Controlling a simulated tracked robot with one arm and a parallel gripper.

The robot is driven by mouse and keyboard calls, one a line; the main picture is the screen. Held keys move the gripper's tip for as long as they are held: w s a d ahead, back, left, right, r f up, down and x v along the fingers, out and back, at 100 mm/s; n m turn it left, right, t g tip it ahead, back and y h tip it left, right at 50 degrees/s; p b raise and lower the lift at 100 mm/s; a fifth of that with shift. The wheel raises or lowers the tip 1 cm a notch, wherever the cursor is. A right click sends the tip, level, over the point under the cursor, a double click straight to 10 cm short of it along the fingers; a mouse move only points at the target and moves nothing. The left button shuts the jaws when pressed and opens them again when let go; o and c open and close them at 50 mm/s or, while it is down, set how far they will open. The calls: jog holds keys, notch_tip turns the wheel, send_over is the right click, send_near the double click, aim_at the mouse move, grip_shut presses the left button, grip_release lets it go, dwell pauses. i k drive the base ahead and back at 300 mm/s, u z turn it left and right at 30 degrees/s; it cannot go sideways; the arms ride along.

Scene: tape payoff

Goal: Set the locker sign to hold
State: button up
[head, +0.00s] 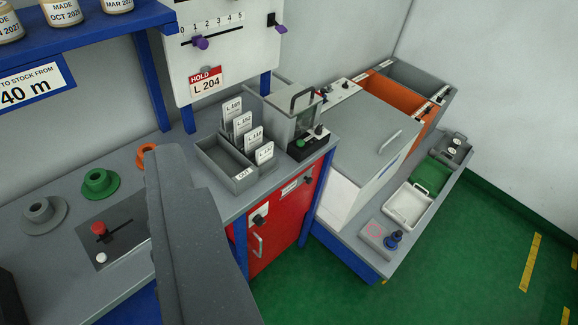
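The locker appears to be the red cabinet (278,228) under the bench, with its door shut and a pale vertical handle (258,246). A small white label (290,188) sits on its upper front. A black knob on a pale plate (260,220) is at its left, and another black knob (308,181) at its upper right. The label's wording is too small to read, so I cannot tell the sign's setting. A large grey part of my arm or gripper (190,235) rises in front of the bench, left of the cabinet. No fingertips can be made out, and nothing held shows.
A grey card rack (225,170) and a clear-sided box (293,112) stand on the bench above the cabinet. A board with a red-topped HOLD L 204 card (205,82) is behind. A white chest (365,150) stands right. Green floor (450,255) is open at the right.

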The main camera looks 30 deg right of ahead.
aim_at(306, 177)
jog(key=k, duration=0.5)
jog(key=z, duration=1.55)
jog(key=i, duration=1.1)
jog(key=u, duration=1.55)
